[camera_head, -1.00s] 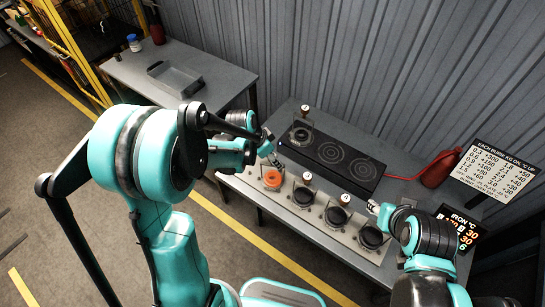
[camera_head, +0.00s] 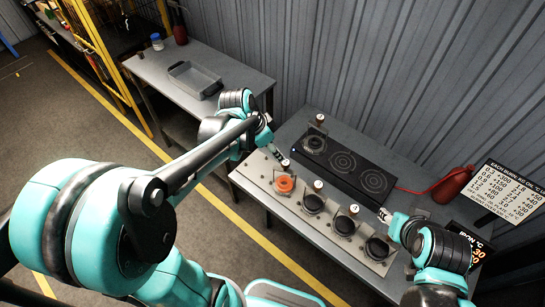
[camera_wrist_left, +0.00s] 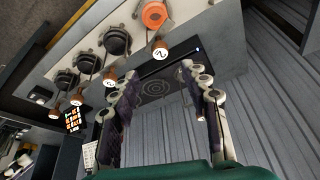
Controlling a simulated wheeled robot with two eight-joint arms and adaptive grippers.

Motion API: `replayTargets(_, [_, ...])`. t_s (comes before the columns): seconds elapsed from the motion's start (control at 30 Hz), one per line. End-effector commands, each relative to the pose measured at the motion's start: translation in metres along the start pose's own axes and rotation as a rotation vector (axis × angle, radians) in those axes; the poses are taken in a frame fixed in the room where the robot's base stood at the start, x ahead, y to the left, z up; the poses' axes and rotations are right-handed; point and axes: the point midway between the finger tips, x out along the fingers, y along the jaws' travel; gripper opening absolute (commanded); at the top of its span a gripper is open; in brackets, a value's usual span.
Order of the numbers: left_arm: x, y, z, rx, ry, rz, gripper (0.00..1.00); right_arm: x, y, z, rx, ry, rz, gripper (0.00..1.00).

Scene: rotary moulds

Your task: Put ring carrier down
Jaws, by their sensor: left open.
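An orange ring (camera_head: 285,184) with a dark centre sits in the leftmost of several square mould frames in a row; it also shows in the left wrist view (camera_wrist_left: 155,14). Dark round pieces (camera_head: 344,225) fill the other frames. I cannot tell for certain which piece is the ring carrier. My left gripper (camera_head: 279,155) hangs just behind the orange ring, apart from it as far as I can see. In the left wrist view its fingers (camera_wrist_left: 158,78) are spread and nothing is between them. My right gripper (camera_head: 386,215) is by the right end of the row; its jaws are too small to read.
A red bottle (camera_head: 452,186) and a temperature sign (camera_head: 502,192) stand at right. A grey tray (camera_head: 195,79) sits on the side table (camera_head: 150,69).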

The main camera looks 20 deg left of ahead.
Motion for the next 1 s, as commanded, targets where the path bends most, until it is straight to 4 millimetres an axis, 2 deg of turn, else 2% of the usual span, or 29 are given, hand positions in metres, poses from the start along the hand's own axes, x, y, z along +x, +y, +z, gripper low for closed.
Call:
replayTargets(0.17, [-0.031, 0.027, 0.012, -0.143, 0.009, -0.088, 0.46, 0.0, 0.0, 0.0, 0.0, 0.0, 0.0, 0.4])
replayTargets(0.3, [-0.058, 0.053, 0.03, -0.316, 0.051, -0.192, 0.46, 0.0, 0.0, 0.0, 0.0, 0.0, 0.0, 0.4])
replayTargets(0.4, [-0.071, 0.068, 0.045, -0.429, 0.097, -0.255, 0.46, 0.0, 0.0, 0.0, 0.0, 0.0, 0.0, 0.4])
replayTargets(0.63, [-0.082, 0.086, 0.068, -0.595, 0.195, -0.333, 0.46, 0.0, 0.0, 0.0, 0.0, 0.0, 0.0, 0.4])
replayTargets(1.0, [-0.084, 0.089, 0.071, -0.63, 0.218, -0.346, 0.46, 0.0, 0.0, 0.0, 0.0, 0.0, 0.0, 0.4])
